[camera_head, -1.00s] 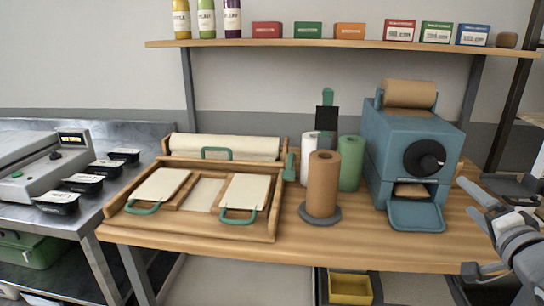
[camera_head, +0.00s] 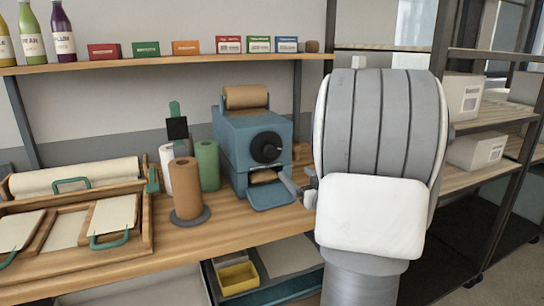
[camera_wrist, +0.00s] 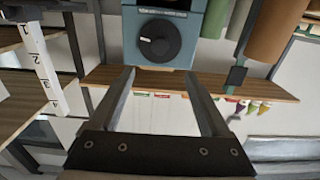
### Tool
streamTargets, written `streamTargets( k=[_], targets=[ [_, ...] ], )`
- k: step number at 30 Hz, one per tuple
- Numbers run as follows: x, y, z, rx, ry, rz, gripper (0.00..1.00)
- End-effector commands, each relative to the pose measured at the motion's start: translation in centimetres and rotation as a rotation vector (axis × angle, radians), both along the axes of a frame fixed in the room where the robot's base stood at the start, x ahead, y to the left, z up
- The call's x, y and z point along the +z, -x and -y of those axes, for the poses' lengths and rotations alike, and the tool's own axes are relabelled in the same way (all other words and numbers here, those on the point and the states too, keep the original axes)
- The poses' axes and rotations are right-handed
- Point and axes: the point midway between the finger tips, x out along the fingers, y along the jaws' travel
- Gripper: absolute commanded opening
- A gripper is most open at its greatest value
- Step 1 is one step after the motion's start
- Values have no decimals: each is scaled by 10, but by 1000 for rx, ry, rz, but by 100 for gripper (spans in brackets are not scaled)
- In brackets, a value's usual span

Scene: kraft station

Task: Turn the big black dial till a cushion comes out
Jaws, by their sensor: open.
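The big black dial (camera_head: 266,147) is on the front of a blue machine (camera_head: 230,150) on the wooden bench. A brown paper roll (camera_head: 246,97) sits on top of the machine. Below the dial is an opening with some brown material (camera_head: 264,177) inside, above a blue tray (camera_head: 271,196). My gripper (camera_wrist: 160,72) is open and empty; its fingers point toward the machine in the wrist view. The dial shows there too (camera_wrist: 159,40), beyond the fingertips and apart from them. In the head view my arm hides much of the gripper, to the right of the tray.
A brown roll on a stand (camera_head: 187,187), a green roll (camera_head: 208,164) and a white roll stand left of the machine. A shelf (camera_head: 170,61) with bottles and small boxes hangs above. A rack with white boxes (camera_head: 475,150) is at the right.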

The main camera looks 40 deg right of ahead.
Motion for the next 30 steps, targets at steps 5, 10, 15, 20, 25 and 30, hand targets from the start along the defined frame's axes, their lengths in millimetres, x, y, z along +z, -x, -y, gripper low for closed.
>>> streamTargets(
  k=[5,10,15,20,25,30],
  targets=[
    [-1,-36,7,4,-2,0,81],
    [-1,-73,16,4,-3,1,81],
    [-2,-106,24,2,-3,0,81],
    [-1,-132,31,1,-3,2,81],
    [0,-148,35,1,-4,1,81],
    [0,-154,36,0,-4,1,81]
  ],
)
